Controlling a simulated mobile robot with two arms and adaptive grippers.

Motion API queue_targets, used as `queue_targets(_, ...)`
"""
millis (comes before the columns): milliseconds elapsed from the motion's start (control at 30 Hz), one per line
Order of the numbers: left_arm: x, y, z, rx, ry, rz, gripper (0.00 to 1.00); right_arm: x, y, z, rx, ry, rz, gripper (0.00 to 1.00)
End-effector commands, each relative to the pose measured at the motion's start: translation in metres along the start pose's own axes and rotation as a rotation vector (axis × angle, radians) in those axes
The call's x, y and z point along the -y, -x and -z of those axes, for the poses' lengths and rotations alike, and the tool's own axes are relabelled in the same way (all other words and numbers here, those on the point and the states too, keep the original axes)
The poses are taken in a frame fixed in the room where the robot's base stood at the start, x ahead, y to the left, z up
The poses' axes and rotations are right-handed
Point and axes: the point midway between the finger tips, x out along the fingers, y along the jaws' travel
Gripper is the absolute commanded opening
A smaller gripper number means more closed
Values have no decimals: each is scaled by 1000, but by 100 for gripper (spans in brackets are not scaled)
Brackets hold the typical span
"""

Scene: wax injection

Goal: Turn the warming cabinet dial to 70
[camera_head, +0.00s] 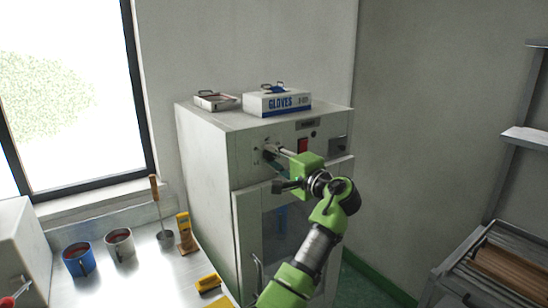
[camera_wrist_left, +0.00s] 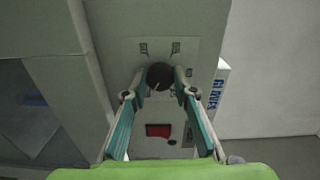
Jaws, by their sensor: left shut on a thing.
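The white warming cabinet (camera_head: 207,163) stands against the wall, its control panel on the upper front. My left gripper (camera_head: 273,151) reaches to the left part of that panel. In the left wrist view, the dark round dial (camera_wrist_left: 160,75) sits between the two fingertips of my left gripper (camera_wrist_left: 161,82), which are shut on its sides. Printed marks surround the dial, too small to read, and I cannot tell which number it points to. In the head view the gripper hides most of the dial. My right gripper is not in view.
A red switch (camera_head: 302,146) is on the panel right of the dial. A glove box (camera_head: 277,103) and a small tray (camera_head: 215,101) sit on the cabinet. A rack stands right.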

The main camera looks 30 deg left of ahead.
Motion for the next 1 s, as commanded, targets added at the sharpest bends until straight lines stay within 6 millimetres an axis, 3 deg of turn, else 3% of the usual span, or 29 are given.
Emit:
queue_targets(167,6,-1,1,-4,4,12,4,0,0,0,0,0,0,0)
queue_targets(200,6,-1,1,-3,4,12,36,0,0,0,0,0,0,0)
queue_targets(233,6,-1,1,-3,4,11,42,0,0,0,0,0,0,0)
queue_targets(667,1,7,1,-4,2,3,42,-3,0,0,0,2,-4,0)
queue_targets(1000,1,73,2,-5,3,3,42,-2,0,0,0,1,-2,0)
